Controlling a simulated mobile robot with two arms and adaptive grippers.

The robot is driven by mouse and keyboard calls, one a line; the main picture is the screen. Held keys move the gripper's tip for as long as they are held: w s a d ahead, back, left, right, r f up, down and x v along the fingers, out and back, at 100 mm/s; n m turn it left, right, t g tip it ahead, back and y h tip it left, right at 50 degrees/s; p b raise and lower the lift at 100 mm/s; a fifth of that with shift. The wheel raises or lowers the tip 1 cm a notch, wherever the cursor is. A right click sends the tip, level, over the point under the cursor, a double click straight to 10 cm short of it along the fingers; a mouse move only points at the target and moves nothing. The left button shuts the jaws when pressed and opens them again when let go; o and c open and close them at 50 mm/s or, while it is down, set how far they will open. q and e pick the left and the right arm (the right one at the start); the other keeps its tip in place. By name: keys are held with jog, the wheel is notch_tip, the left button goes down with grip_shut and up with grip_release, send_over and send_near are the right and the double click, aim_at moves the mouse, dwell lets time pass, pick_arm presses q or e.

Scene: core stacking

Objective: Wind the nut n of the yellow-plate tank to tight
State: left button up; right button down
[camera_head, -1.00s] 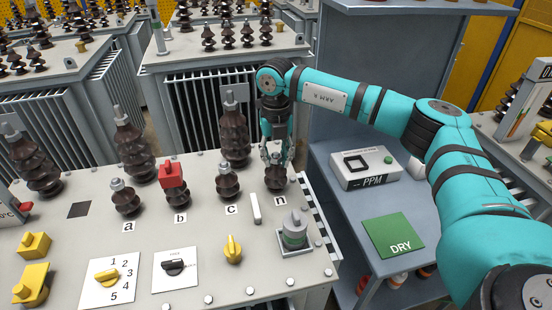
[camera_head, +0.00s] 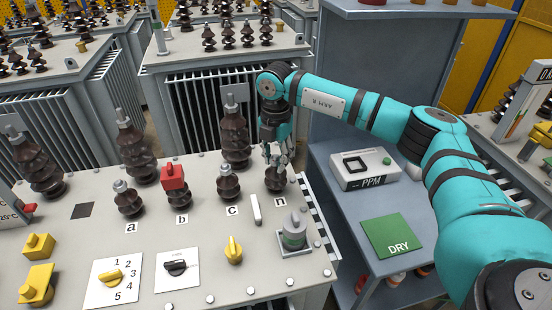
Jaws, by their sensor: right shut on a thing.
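The near tank (camera_head: 215,280) has a light grey lid with brown bushings marked a, b, c and n. The small bushing n (camera_head: 275,181) stands upright behind its letter at the right of the row. My right gripper (camera_head: 276,162) comes down from above onto the top of bushing n. It is shut on the nut there, and its fingers hide the nut. I cannot see the thread or how far down the nut sits. No yellow plate can be made out clearly on this tank. My left gripper is not in view.
A red block (camera_head: 174,178) sits on bushing b. Tall bushings stand behind, one (camera_head: 235,140) just left of my right gripper. A grey capped fitting (camera_head: 294,232) stands in front of n. A grey bench (camera_head: 345,215) holds a PPM meter (camera_head: 362,168) and a green DRY card (camera_head: 392,237).

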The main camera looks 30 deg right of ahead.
jog(key=shift+m, duration=0.7)
jog(key=m+p, duration=0.1)
jog(key=m, duration=0.2)
jog(key=shift+r, duration=0.1)
jog(key=shift+m, duration=0.9)
jog(key=shift+p, duration=0.35)
jog(key=shift+m+p, duration=0.55)
jog(key=shift+m, duration=1.85)
jog(key=shift+p, duration=0.35)
